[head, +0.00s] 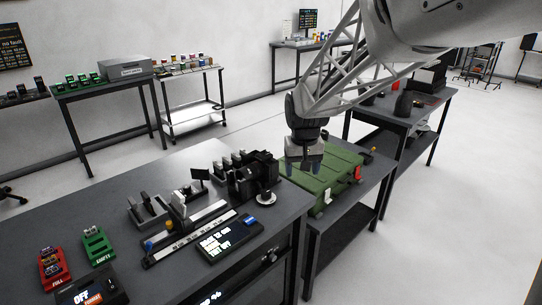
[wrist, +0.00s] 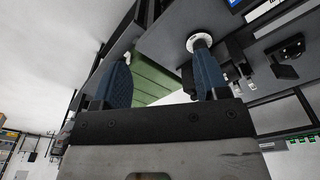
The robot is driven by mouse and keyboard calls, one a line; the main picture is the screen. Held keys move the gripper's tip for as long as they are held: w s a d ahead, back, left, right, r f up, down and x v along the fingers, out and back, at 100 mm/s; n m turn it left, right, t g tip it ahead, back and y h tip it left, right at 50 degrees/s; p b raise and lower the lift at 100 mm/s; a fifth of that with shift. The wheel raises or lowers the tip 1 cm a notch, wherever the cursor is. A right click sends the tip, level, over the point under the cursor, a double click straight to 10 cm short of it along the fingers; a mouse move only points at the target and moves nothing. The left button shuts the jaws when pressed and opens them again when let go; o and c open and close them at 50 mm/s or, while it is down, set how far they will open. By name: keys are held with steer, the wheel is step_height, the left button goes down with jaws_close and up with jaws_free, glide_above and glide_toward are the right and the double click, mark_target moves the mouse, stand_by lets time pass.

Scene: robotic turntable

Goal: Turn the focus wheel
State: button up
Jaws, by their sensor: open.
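The focus wheel appears to be the round white-rimmed disc (head: 265,198) at the front of a black camera-like device (head: 250,176) near the right end of the dark table. In the wrist view a white ring (wrist: 199,42) shows just beyond the tip of the right finger. My gripper (head: 304,163) points down over the green case, to the right of and above the black device. In the wrist view my gripper (wrist: 160,57) has its two blue fingers wide apart with nothing between them. I cannot tell how far the ring is from the finger.
A green case (head: 325,182) lies on the lower table at right. A slide rail (head: 188,234), a lit display panel (head: 230,238), a red tray (head: 54,267) and a green tray (head: 97,246) occupy the dark table (head: 60,219). The air around my gripper looks clear.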

steer(key=n+g, duration=0.1)
glide_above(266, 192)
step_height(266, 192, down, 13)
steer(key=shift+a+r, duration=0.1)
steer(key=shift+f, duration=3.9)
steer(key=shift+c, duration=0.4)
steer(key=c, duration=0.9)
steer(key=shift+o, duration=0.2)
